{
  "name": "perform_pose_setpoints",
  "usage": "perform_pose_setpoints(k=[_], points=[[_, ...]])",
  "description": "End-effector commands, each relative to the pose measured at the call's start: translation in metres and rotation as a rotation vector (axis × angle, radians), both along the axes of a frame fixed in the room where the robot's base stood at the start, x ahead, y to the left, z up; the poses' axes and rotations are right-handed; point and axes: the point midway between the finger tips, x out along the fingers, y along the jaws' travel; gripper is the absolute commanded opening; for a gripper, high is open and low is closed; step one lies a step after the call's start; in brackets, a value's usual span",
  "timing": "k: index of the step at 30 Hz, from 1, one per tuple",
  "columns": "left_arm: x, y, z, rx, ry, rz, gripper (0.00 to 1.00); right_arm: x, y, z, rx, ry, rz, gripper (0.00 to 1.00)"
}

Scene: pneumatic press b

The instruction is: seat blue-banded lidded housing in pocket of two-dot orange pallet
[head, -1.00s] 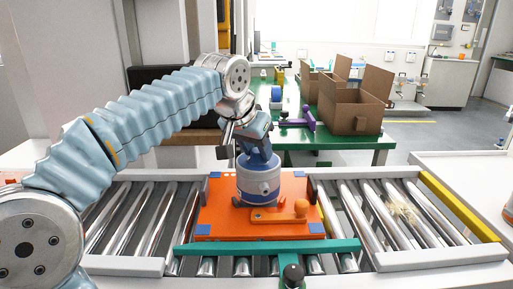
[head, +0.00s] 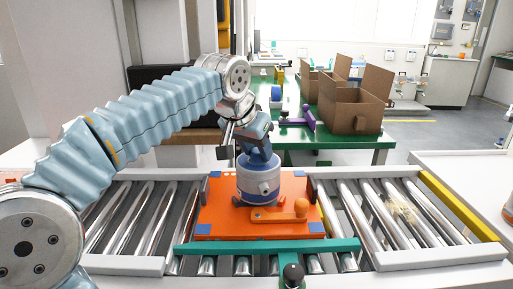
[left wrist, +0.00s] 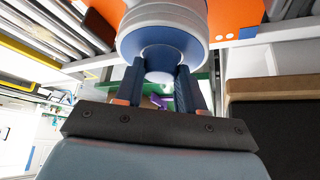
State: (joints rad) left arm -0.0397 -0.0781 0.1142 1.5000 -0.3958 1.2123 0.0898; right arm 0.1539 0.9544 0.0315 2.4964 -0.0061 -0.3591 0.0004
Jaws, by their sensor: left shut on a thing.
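The housing (head: 258,184) is a grey-white cylinder with a blue band near its base and a blue top. It stands upright at the middle of the orange pallet (head: 222,216), and the pocket under it is hidden. My left gripper (head: 258,155) comes down from above and is shut on the top of the housing. In the left wrist view the two dark fingers (left wrist: 158,88) grip the housing's knob, and the housing (left wrist: 160,35) fills the top middle. My right gripper is not in view.
An orange lever (head: 282,216) lies on the pallet's front part. A teal bar (head: 225,247) with a black knob crosses in front of the pallet. Rollers (head: 375,215) run to both sides. A green table with cardboard boxes (head: 352,108) stands behind.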

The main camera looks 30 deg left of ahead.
Motion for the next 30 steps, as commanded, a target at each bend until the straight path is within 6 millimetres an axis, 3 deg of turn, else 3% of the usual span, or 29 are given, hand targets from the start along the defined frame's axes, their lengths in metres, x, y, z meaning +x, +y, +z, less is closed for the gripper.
perform_pose_setpoints(k=[23,24,30], points=[[0.0001,-0.0001,-0.0083,0.000,-0.004,0.000,0.00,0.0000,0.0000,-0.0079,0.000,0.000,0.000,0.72],[0.0001,-0.0001,-0.0077,0.000,-0.004,0.000,0.42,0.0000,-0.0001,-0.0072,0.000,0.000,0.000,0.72],[0.0001,-0.0001,-0.0079,0.000,-0.002,0.000,0.68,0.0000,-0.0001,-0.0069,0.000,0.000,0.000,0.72]])
